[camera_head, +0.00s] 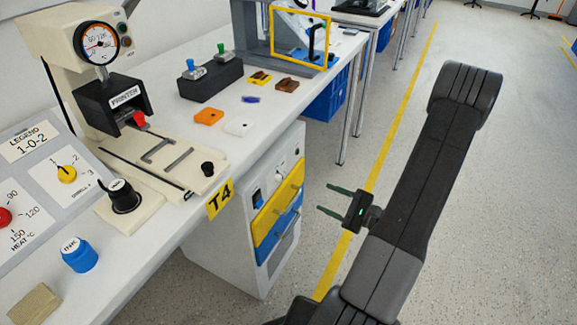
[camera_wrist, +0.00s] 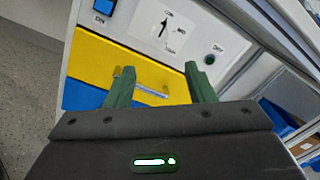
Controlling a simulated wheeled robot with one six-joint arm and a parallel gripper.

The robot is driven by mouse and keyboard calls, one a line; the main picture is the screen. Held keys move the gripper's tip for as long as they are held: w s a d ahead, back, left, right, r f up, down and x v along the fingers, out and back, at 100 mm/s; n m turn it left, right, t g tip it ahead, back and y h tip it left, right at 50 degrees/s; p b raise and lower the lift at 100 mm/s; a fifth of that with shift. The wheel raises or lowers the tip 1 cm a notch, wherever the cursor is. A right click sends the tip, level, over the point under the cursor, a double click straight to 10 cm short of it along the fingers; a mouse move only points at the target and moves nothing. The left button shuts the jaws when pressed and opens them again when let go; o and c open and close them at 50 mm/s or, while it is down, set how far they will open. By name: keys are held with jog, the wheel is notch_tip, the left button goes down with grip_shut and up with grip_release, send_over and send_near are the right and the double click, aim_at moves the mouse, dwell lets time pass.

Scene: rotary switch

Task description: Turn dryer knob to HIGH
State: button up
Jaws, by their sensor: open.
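The dryer knob (camera_wrist: 163,27) is on a white label plate on the cabinet's front, above the yellow drawer. It has a dark pointer that looks roughly upward in the wrist view, with small position labels around it that I cannot read surely. In the head view the knob (camera_head: 279,177) is a small pale shape on the cabinet front. My gripper (camera_head: 326,198) is open and empty, right of the cabinet and apart from it, its fingers pointing toward the front. In the wrist view my gripper's fingertips (camera_wrist: 159,68) lie below the knob, in front of the drawer.
The cabinet (camera_head: 215,240) stands under the white bench. Its yellow drawer (camera_wrist: 90,57) has a metal bar handle (camera_wrist: 152,92); a blue drawer (camera_head: 285,225) is below. A blue switch (camera_wrist: 104,7) and green button (camera_wrist: 209,60) flank the knob. Free floor lies right.

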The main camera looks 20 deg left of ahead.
aim_at(283, 179)
jog(key=a, duration=0.4)
jog(key=w+a+b, duration=0.1)
jog(key=a, duration=0.8)
jog(key=shift+w+a, duration=0.3)
jog(key=shift+w, duration=0.1)
jog(key=shift+c, duration=0.2)
jog(key=c, duration=0.9)
